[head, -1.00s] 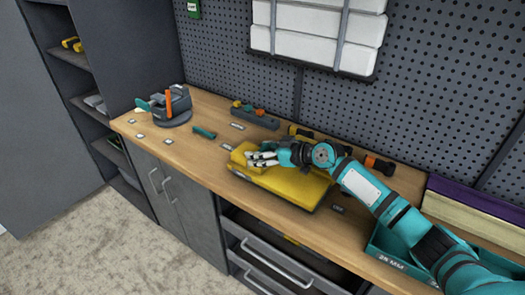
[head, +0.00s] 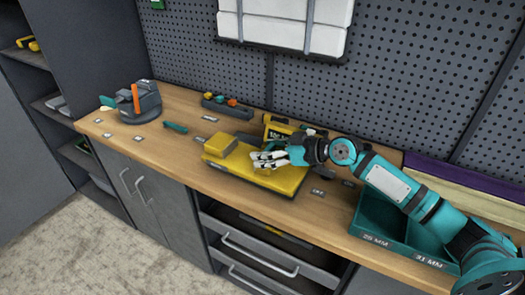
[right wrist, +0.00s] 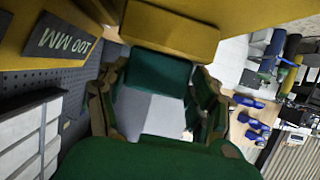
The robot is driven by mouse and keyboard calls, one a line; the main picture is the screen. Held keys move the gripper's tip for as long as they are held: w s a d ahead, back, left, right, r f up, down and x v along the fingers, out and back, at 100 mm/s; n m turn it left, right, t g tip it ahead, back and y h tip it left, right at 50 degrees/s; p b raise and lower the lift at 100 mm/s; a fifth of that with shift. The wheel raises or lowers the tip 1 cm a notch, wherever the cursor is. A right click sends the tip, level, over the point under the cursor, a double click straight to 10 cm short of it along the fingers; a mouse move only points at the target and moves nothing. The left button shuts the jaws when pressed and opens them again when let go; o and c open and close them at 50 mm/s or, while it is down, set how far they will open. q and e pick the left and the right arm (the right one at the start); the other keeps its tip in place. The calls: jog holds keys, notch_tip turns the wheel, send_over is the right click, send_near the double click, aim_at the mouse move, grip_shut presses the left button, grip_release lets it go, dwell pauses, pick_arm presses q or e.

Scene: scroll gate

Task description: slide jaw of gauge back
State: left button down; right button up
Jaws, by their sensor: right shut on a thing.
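The yellow gauge (head: 281,184) lies on the wooden bench, with a raised yellow block (head: 222,146) at its left end. A readout (head: 277,132) stands behind it; in the right wrist view the readout (right wrist: 62,43) reads 100 MM. My right gripper (head: 268,160) is low over the gauge, to the right of the raised block. It is shut on the gauge's jaw, which the fingers mostly hide in the head view. In the right wrist view a dark green and grey piece (right wrist: 155,85) sits between the fingers, beside a yellow block (right wrist: 170,30). My left gripper is out of view.
A teal bin (head: 378,238) marked 25 MM and 31 MM stands at the bench's right front. A dark stand (head: 146,98) with an orange part is at the left. A small teal piece (head: 175,127) and a tray (head: 227,105) with coloured knobs lie behind the gauge's left.

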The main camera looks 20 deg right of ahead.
jog(key=o, duration=1.3)
jog(key=shift+w+d+r, duration=0.1)
jog(key=shift+w+d, duration=0.05)
jog(key=shift+d, duration=0.2)
jog(key=shift+o, duration=1)
jog(key=shift+d, duration=0.15)
jog(key=shift+o, duration=0.2)
jog(key=shift+s, duration=0.2)
jog(key=shift+s+d, duration=0.15)
jog(key=shift+s, duration=0.1)
jog(key=v, duration=0.9)
jog(key=shift+d, duration=0.1)
jog(key=shift+v, duration=1.2)
